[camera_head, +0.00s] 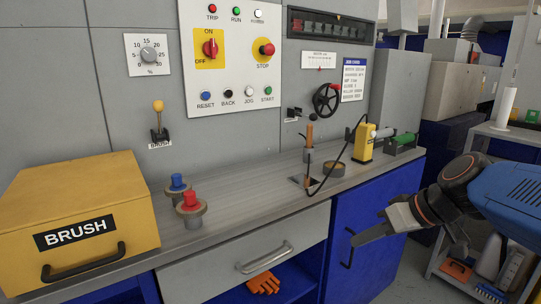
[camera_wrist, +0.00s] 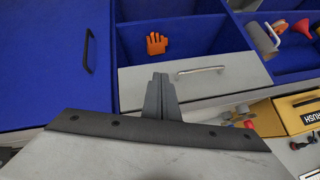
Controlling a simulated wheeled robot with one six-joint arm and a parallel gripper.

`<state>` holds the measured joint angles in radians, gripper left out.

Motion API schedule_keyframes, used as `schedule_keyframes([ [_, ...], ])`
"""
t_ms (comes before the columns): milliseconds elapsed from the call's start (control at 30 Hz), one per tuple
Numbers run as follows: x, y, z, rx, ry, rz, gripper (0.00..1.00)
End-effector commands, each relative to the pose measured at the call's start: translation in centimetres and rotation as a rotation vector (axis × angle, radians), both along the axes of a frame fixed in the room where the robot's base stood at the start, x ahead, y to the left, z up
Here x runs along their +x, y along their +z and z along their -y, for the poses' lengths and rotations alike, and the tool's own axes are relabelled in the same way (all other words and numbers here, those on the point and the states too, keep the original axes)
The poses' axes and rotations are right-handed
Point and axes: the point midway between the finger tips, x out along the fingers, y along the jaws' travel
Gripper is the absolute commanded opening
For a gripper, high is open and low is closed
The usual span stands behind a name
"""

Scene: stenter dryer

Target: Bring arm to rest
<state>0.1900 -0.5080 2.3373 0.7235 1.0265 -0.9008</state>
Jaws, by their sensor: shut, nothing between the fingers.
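My arm comes in from the right edge in the head view. My gripper (camera_head: 356,241) hangs in front of the blue cabinet door (camera_head: 378,220), beside its dark handle, and I cannot tell the gap between them. In the wrist view my gripper (camera_wrist: 160,78) shows its two dark fingers together, with nothing between them. Behind the fingers are the grey drawer front (camera_wrist: 215,88) with its bar handle and the open blue compartment. An orange glove (camera_wrist: 157,43) lies in that compartment; it also shows in the head view (camera_head: 263,283).
A grey counter (camera_head: 240,198) carries a yellow BRUSH box (camera_head: 80,200), a blue and a red knobbed piece (camera_head: 190,202), and a yellow device (camera_head: 364,142) with a black cable. The control panel (camera_head: 232,58) is above. A shelf unit (camera_head: 470,285) with items stands under my arm.

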Motion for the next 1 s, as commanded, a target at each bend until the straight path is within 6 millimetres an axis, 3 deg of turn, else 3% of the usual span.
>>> schedule_keyframes([
  [33, -1.9, -1.1, 0.1, -0.033, -0.025, -0.036, 0.0],
  [200, -7.0, -4.8, 2.2, -0.157, -0.17, -0.145, 0.0],
  [400, -11.1, -7.7, 5.5, -0.278, -0.349, -0.186, 0.0],
  [633, -12.9, -8.9, 7.6, -0.334, -0.457, -0.179, 0.0],
  [1000, -12.9, -9.0, 7.8, -0.339, -0.468, -0.178, 0.0],
])
